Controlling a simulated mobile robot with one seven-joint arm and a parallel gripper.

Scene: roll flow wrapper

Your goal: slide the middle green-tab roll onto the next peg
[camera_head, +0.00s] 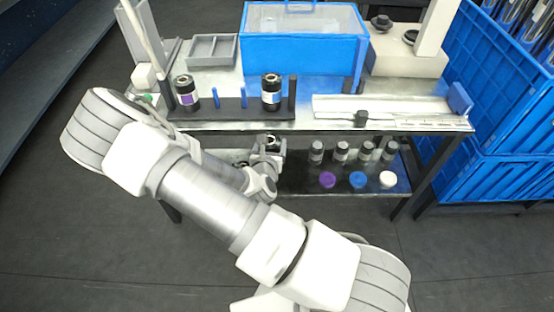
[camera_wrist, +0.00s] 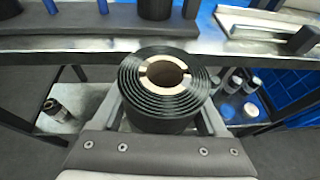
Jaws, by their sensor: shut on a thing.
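My gripper (camera_head: 268,149) is shut on a black roll (camera_wrist: 163,88), low in front of the table. In the wrist view the roll sits upright between the fingers, its pale hollow core facing up. No green tab shows on it. The peg rack (camera_head: 228,110) stands on the table above the gripper. It has two bare blue pegs (camera_head: 215,97) in its middle. A roll with a purple label (camera_head: 187,92) stands at the rack's left, and a roll with a pale label (camera_head: 270,93) at its right. The held roll is apart from the rack.
The table's front edge (camera_head: 300,126) lies between the gripper and the rack. The lower shelf (camera_head: 310,186) holds several rolls and purple, blue and white discs. A blue bin (camera_head: 300,55) stands behind the rack. A white tray (camera_head: 400,108) is to its right. Blue crates (camera_head: 500,120) stand at right.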

